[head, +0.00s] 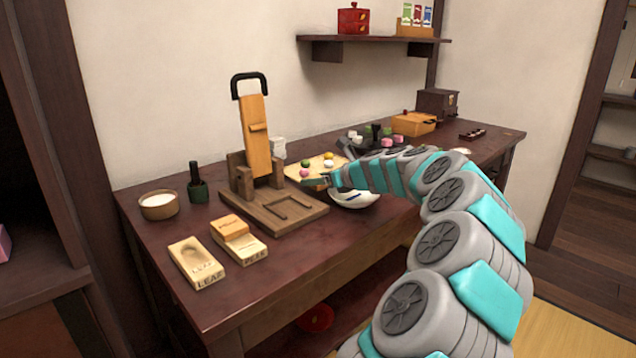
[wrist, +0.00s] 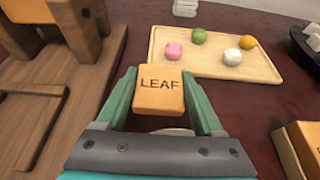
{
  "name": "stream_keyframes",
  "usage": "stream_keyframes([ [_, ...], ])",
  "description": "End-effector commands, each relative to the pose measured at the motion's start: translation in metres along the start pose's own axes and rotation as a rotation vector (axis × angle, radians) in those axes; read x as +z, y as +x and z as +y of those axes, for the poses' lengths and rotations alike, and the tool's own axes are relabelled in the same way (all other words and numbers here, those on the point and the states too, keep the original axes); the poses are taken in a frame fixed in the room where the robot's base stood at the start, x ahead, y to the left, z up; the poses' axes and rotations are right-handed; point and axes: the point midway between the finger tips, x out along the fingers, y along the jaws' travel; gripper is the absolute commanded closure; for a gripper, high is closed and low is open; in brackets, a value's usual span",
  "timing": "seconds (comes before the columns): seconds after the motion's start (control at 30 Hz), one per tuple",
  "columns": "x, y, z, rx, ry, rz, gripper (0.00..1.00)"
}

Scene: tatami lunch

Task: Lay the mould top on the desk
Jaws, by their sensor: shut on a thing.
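My gripper (wrist: 160,90) is shut on an orange wooden mould top (wrist: 159,92) marked LEAF, with its lettered face toward the wrist camera. In the head view my gripper (head: 322,180) is above the desk (head: 290,255), by the white bowl (head: 354,198), and mostly hides the mould top. The bowl's rim shows just below the block in the wrist view. A pale mould piece marked LEAF (head: 197,265) with a leaf-shaped hollow lies at the desk's front left.
A wooden press (head: 270,207) with a raised black-handled lever stands left of my gripper. A board (wrist: 215,65) with several coloured balls lies just beyond the held block. The front-middle desk is clear.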

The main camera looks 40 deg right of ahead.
Motion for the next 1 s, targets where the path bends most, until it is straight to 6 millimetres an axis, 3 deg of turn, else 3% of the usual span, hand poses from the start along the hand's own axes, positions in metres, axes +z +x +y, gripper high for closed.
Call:
stream_keyframes([
  [0.43, -0.0099, 0.0041, -0.0002, -0.002, 0.000, -0.001, 0.84],
  [0.47, -0.0105, 0.0043, -0.0002, -0.002, 0.000, -0.001, 0.30],
  [0.73, -0.0105, 0.0042, -0.0001, -0.001, 0.000, -0.001, 0.01],
  [1.0, -0.0094, 0.0037, -0.0001, -0.001, 0.000, -0.001, 0.01],
])
